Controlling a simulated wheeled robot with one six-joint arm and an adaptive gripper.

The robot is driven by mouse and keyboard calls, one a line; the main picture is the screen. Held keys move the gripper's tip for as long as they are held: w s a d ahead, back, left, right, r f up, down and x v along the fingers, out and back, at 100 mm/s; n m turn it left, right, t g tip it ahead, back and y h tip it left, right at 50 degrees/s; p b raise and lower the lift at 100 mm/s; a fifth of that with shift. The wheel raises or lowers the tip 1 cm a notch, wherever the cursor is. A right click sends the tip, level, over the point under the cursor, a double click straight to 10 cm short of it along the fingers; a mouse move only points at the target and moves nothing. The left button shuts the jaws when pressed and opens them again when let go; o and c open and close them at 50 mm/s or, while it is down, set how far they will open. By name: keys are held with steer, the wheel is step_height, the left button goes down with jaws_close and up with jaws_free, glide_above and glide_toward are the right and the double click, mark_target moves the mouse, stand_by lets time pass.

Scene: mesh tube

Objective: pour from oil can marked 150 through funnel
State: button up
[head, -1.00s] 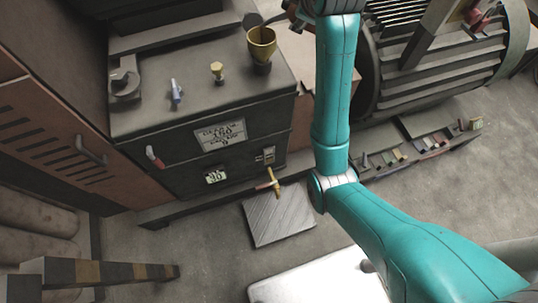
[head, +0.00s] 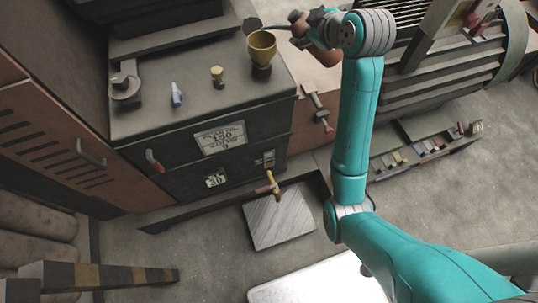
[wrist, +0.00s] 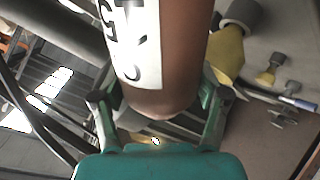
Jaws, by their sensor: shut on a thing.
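The oil can (head: 322,32) is a brown cylinder, lying tilted in the head view with its thin dark spout (head: 272,26) reaching left. In the wrist view the can (wrist: 180,50) has a white label with large black digits, only partly readable. My gripper (wrist: 158,100) is shut around the can, one finger on each side; it also shows in the head view (head: 328,22). The brass funnel (head: 261,46) stands upright on the dark cabinet top. The spout's end is near the funnel rim's far side; whether it is over the mouth I cannot tell. The funnel shows yellow in the wrist view (wrist: 227,55).
A small brass cap (head: 218,76) and a blue-grey item (head: 177,94) stand on the cabinet top. The cabinet front (head: 200,165) has displays, a red-handled lever (head: 153,161) and a yellow valve (head: 272,184). A ribbed motor (head: 440,60) stands to the right.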

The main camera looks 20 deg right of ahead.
steer(key=shift+d+f+m+t+y, duration=0.1)
steer(key=shift+f+m+t+y, duration=0.5)
steer(key=shift+f+y, duration=0.1)
steer(key=shift+f+m+t+y, duration=0.3)
steer(key=shift+f+m+t, duration=0.1)
steer(key=shift+f+t, duration=0.1)
steer(key=shift+a+f+m+t+y, duration=0.2)
steer(key=shift+f+m+t+y, duration=0.2)
steer(key=shift+m+t, duration=0.1)
steer(key=shift+r, duration=0.1)
steer(key=shift+w+r, duration=0.1)
steer(key=shift+r, duration=2.9)
